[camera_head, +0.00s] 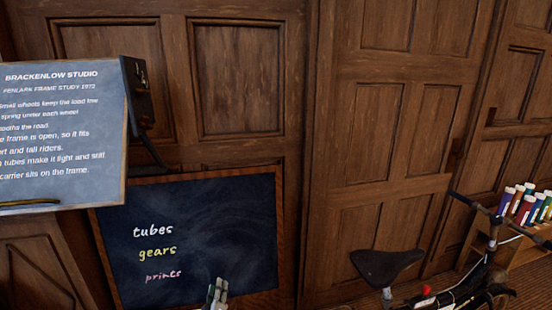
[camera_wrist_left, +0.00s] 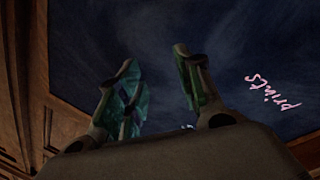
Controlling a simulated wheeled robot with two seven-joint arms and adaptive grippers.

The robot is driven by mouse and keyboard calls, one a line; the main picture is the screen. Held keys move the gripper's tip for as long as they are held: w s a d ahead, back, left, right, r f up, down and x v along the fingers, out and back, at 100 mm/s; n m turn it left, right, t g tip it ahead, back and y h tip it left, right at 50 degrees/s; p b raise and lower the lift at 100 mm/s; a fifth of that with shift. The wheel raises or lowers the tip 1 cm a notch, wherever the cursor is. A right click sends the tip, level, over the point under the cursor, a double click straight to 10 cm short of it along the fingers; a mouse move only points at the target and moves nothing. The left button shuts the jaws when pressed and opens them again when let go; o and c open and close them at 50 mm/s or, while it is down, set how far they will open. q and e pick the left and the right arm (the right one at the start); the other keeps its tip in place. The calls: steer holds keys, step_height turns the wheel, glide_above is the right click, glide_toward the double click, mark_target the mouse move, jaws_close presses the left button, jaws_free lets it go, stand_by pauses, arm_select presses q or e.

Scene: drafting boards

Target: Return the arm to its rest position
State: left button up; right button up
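My left gripper (camera_head: 217,291) shows at the bottom edge of the head view, in front of the lower part of a dark chalkboard (camera_head: 225,215). In the left wrist view the two fingers of my left gripper (camera_wrist_left: 155,62) stand apart with nothing between them. The chalkboard (camera_wrist_left: 240,40) fills the background there, with the pink word "prints" (camera_wrist_left: 272,90) to the right of the fingers. I cannot tell how far the fingertips are from the board. Most of my left arm is out of the head view, and my right gripper is in neither view.
A grey-blue board with white text (camera_head: 60,140) stands at the left. A bicycle with a black saddle (camera_head: 385,266) stands at lower right. Several coloured tubes (camera_head: 525,205) stand on a wooden shelf behind it. Wooden panelling (camera_head: 375,110) closes off the back.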

arm_select(q)
steer(key=s+a+f+m+g+h, duration=0.25)
steer(key=s+f+m+g, duration=0.6)
steer(key=s+f, duration=1.9)
steer(key=s+a+f+m+g, duration=0.1)
steer(key=s+a+f+g, duration=0.1)
steer(key=s, duration=1)
steer(key=s+a+f+m+g+y, duration=0.1)
steer(key=s+f, duration=0.4)
steer(key=s, duration=0.6)
steer(key=s+a+f+m+g, duration=0.3)
steer(key=s+f+g, duration=0.1)
steer(key=s, duration=0.8)
steer(key=shift+s+a+g+y+p, duration=0.35)
steer(key=shift+g+p, duration=0.1)
steer(key=shift+g, duration=0.2)
steer(key=shift+d+f, duration=0.1)
